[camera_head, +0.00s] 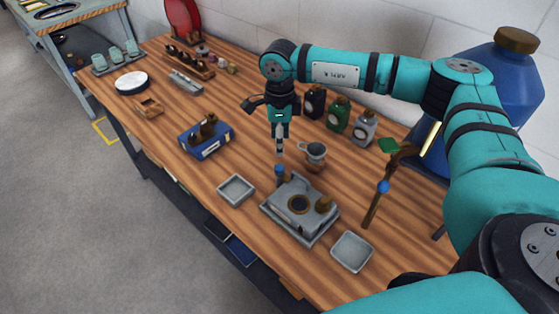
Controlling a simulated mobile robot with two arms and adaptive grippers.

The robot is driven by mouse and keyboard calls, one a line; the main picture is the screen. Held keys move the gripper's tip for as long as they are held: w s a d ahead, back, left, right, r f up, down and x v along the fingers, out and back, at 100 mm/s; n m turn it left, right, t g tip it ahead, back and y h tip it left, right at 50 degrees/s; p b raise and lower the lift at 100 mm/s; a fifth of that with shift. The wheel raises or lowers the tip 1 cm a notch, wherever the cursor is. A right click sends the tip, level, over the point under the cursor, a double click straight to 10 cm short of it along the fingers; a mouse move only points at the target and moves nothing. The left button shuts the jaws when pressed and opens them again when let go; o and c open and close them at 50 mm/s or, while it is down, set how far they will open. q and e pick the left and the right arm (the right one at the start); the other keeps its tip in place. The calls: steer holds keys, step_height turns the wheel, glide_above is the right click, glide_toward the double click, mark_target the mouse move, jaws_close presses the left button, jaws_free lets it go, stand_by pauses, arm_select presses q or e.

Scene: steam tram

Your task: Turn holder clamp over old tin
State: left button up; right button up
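A grey metal holder (315,218) with a dark ring-shaped opening sits near the front edge of the wooden bench. A brass knob stands at its right, and a small blue-topped part (280,171) is at its back left corner. A shallow square tin (236,190) lies to its left and another (352,252) to its right; I cannot tell which is the old one. My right gripper (280,153) points down just above the blue-topped part. Its fingers look narrow from here, and contact is unclear. My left gripper is out of view.
A cup-like pot (314,153) stands just behind the holder. Right of it is a brown stand (375,205) with a blue knob. Several bottles (338,115) line the back. A blue box (206,138) is at left. Bare bench lies between box and bottles.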

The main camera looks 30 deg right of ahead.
mark_target(279, 167)
step_height(279, 167, down, 9)
steer(key=shift+a+f+p, duration=0.1)
steer(key=shift+p, duration=0.95)
steer(key=shift+f, duration=0.35)
